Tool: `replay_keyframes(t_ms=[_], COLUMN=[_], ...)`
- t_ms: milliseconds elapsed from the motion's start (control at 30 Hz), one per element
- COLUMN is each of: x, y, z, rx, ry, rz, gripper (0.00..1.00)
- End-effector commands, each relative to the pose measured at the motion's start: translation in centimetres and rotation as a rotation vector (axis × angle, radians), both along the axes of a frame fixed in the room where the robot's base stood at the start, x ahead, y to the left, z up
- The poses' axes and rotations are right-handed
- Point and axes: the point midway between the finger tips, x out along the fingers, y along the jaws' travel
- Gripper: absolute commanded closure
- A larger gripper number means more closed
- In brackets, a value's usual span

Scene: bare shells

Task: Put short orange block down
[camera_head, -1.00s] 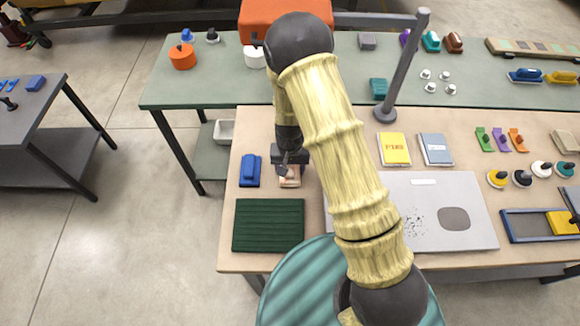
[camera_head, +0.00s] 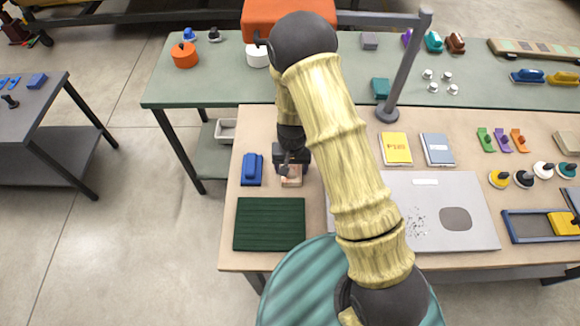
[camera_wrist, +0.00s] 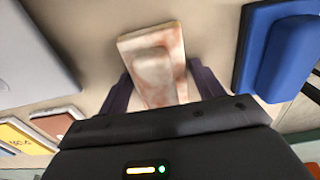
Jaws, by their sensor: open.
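A short block (camera_head: 291,182), pale with orange-pink marbling and a raised middle, lies flat on the wooden table beside a blue block (camera_head: 252,168). In the wrist view the marbled block (camera_wrist: 160,72) sits between the two dark fingers of my gripper (camera_wrist: 160,82). The fingers stand apart, one on each side, and a gap shows at least along the block's right side. In the head view my gripper (camera_head: 290,168) is right over the block and hides its far part. My gripper is open.
A dark green ribbed mat (camera_head: 269,224) lies in front of the block. A grey panel (camera_head: 470,205) lies to the right, under my arm. Bare wood surrounds the block narrowly.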

Motion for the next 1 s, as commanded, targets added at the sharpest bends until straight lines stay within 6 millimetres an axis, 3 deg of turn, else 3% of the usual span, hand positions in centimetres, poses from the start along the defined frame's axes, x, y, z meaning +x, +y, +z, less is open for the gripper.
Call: replay_keyframes(t_ms=[400, 600, 1000], x=[-0.3, -0.3, 0.0], y=[-0.4, -0.2, 0.0], z=[-0.4, 0.4, 6.4], rx=[-0.012, -0.01, -0.004], ry=[0.005, 0.005, -0.003], rz=[0.004, 0.006, 0.005], gripper=[0.21, 0.21, 0.21])
